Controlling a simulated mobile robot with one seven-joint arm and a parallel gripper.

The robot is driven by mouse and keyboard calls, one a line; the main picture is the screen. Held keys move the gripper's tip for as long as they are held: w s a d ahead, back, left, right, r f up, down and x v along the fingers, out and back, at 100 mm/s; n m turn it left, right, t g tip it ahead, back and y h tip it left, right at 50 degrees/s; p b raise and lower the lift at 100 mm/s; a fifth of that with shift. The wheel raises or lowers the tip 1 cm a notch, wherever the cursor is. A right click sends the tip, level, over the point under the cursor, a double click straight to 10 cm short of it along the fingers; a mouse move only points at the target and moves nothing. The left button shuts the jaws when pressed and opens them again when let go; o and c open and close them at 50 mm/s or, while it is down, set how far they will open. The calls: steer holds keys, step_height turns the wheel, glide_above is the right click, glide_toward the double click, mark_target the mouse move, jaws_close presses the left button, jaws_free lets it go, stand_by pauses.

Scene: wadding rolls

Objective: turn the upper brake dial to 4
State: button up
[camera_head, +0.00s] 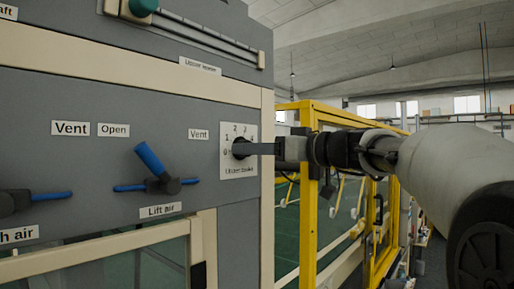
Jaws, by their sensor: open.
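The upper brake dial (240,149) is a dark knob on a white plate with numbers around it, near the right edge of the grey panel. Some of the numbers show above and left of the knob; the right part of the plate is partly covered. My gripper (251,149) reaches in from the right, with its fingers at the dial. The fingers are seen from the side and are open. I cannot tell whether they touch the knob. The dial's pointer direction is too small and covered to read.
Left of the dial are blue-handled levers (149,158) above a "Lift air" label (161,211). A green knob (143,6) sits at the top. A yellow frame (308,200) stands right of the panel, behind and below my arm.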

steer(key=shift+c, duration=0.4)
steer(key=c, duration=1)
steer(key=shift+o, duration=0.2)
